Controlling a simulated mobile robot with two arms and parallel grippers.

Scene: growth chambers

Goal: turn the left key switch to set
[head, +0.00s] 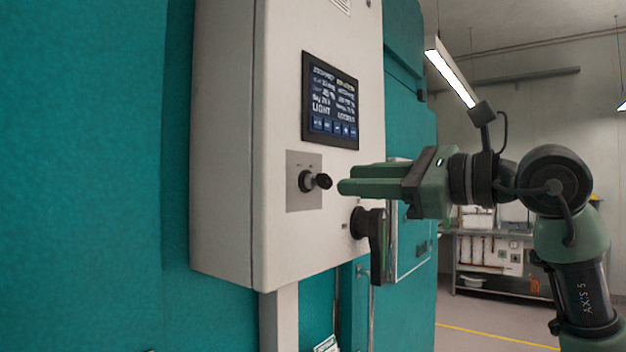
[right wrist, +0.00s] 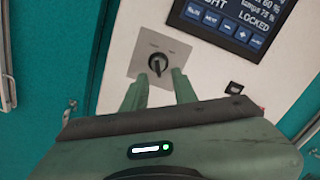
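The key switch (head: 307,181) is a black knob with a protruding key, set on a square grey plate (head: 304,200) on the white control box. In the right wrist view the same key switch (right wrist: 157,65) shows its dark key roughly upright; the plate's labels are too small to read. My right gripper (head: 342,187) points at the switch, with its green fingertips a little short of the key. In the right wrist view the fingers (right wrist: 157,80) are apart with nothing between them, and the switch lies just beyond the gap. My left gripper is not in view.
A display screen (head: 331,100) sits above the switch; its visible text in the right wrist view includes "LOCKED". A large black handle (head: 376,243) sticks out below my right gripper. Teal chamber walls (head: 90,180) flank the white box. A workbench (head: 497,290) stands far behind.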

